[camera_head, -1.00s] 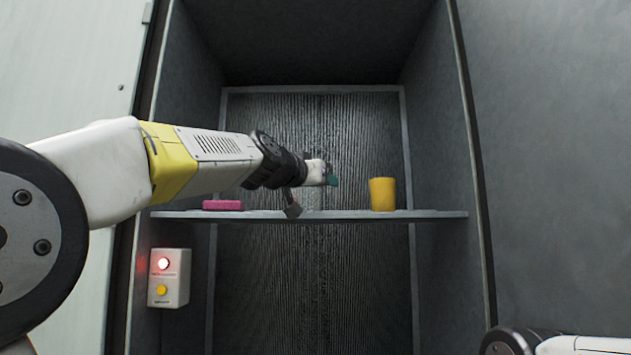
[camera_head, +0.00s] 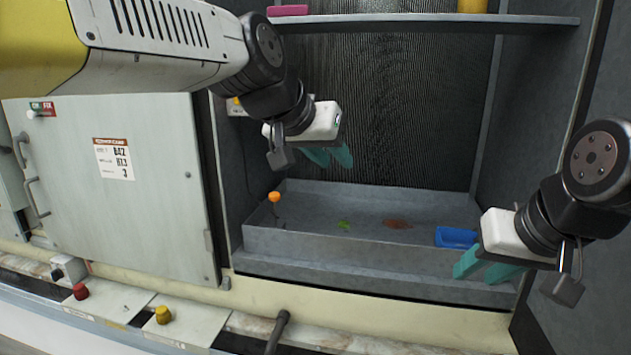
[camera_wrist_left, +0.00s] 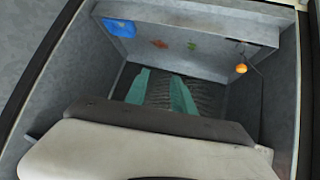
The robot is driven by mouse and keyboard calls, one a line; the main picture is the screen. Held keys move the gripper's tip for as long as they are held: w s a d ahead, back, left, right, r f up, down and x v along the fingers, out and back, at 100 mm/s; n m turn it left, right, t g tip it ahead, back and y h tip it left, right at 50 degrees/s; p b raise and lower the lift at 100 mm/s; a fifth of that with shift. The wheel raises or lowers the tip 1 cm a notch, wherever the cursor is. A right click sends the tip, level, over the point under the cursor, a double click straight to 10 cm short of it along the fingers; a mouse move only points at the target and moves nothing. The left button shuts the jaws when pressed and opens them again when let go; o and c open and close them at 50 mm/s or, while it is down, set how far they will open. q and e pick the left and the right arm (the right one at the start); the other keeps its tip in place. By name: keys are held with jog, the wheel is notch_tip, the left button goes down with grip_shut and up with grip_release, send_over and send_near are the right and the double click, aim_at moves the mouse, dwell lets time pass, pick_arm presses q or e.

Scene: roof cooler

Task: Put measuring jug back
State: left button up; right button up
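A yellow cup-shaped container (camera_head: 472,6), which may be the measuring jug, stands on the shelf (camera_head: 420,22) at the top of the head view. Only its lower part shows now; no handle or markings can be made out. My left gripper (camera_head: 329,156) is open and empty, below the shelf and above the grey basin (camera_head: 345,252). Its teal fingers also show apart in the left wrist view (camera_wrist_left: 160,90). My right gripper (camera_head: 486,269) is open and empty, at the basin's right front, with its fingers close to a blue container (camera_head: 457,237).
A pink block (camera_head: 288,10) lies on the shelf's left. An orange ball (camera_head: 274,197) on a thin stem, a green leaf (camera_head: 343,225) and a brown leaf (camera_head: 397,223) are in the basin. An open door panel (camera_head: 110,190) stands left; side walls bound the cabinet.

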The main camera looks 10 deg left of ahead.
pick_arm(q)
jog(key=s+a+f+n+g+y, duration=0.1)
jog(key=s+a+f+g, duration=0.2)
jog(key=s+f, duration=0.6)
notch_tip(320, 180, down, 4)
jog(key=shift+s+a+r+n+y, duration=0.1)
jog(key=shift+s+a+n+y, duration=0.25)
jog(key=shift+a, duration=0.25)
